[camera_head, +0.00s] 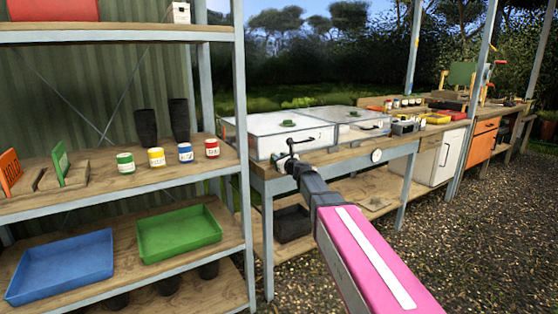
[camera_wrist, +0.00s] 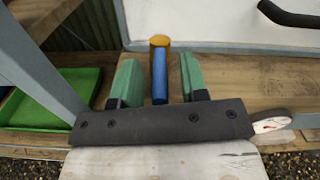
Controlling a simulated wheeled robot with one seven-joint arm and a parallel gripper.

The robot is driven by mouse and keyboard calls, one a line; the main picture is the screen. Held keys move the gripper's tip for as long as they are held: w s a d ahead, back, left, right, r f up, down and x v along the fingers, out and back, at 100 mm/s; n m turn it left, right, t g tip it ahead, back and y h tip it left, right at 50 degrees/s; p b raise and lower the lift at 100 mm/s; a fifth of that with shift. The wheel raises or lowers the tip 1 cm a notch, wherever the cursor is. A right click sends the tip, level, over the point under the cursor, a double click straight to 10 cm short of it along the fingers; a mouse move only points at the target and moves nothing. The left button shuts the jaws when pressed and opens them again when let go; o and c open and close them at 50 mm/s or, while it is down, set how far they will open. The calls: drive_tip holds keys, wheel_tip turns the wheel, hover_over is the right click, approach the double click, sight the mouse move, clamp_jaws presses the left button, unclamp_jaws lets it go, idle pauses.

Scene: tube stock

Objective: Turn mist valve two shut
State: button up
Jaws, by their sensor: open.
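In the wrist view, my gripper (camera_wrist: 159,72) has its two green fingers spread apart. A blue bar-like handle (camera_wrist: 160,82) with a brass-coloured end (camera_wrist: 159,42) lies between them, pointing away from me. It looks like a valve lever. Gaps show on both sides of it, so neither finger seems to touch it. No number shows on it, so I cannot tell which valve it is. In the head view, my gripper (camera_head: 291,167) is at the left front of the wooden bench, by the white boxes. The lever is hidden there.
The bench (camera_head: 345,160) carries two white lidded boxes (camera_head: 270,138) with black handles. A white round disc (camera_head: 376,155) is on its front edge. A metal shelf post (camera_head: 242,130) stands close to the left. The shelf holds trays, small tins and black pots. Gravel is open on the right.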

clamp_jaws()
drive_tip(key=shift+w+d+n+g+y, duration=0.35)
drive_tip(key=shift+w+n+g+y, duration=0.2)
drive_tip(key=shift+n+g+y, duration=1.15)
drive_tip(key=shift+w+d+n+g+y, duration=0.4)
drive_tip(key=shift+w+n+g+y, duration=0.35)
drive_tip(key=shift+n+g, duration=1)
drive_tip(key=shift+w+d+n+g+y, duration=0.4)
drive_tip(key=shift+n+g+y, duration=0.8)
drive_tip(key=shift+g, duration=1.15)
drive_tip(key=shift+y, duration=0.25)
